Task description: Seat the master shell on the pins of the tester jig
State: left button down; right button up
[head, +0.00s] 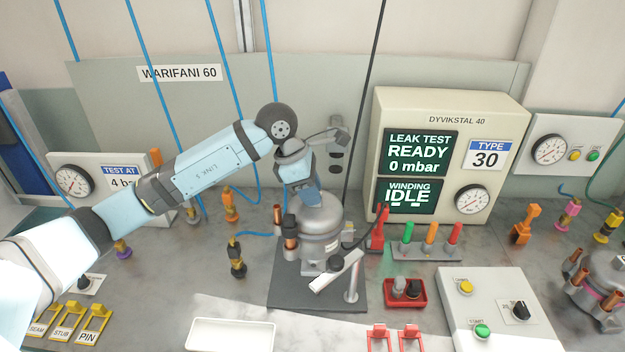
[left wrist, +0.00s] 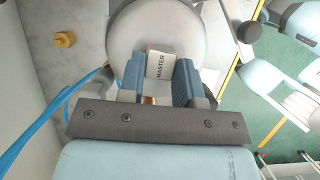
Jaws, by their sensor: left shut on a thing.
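The master shell (head: 320,218) is a grey metal dome with copper stubs on its left side. It stands upright over the tester jig, whose dark base plate (head: 287,290) lies on the bench. My left gripper (head: 309,196) comes down on the shell's top and is shut on it. In the left wrist view, the blue fingers (left wrist: 158,82) close on both sides of a white tag reading MASTER on top of the round shell (left wrist: 133,34). The jig's pins are hidden beneath the shell, so I cannot tell whether it rests on them. My right gripper is not in view.
The leak tester (head: 445,112) behind reads READY, 0 mbar. A clamp arm with a post (head: 352,283) stands at the jig's front right. A red tray (head: 405,293), a control box (head: 497,325) and a white tray (head: 230,335) lie nearby. Another shell (head: 600,285) is far right.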

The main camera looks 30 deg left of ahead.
pick_arm(q)
jog(key=shift+w+d+f, duration=0.1)
jog(key=shift+w+d, duration=0.2)
jog(key=shift+d, duration=0.1)
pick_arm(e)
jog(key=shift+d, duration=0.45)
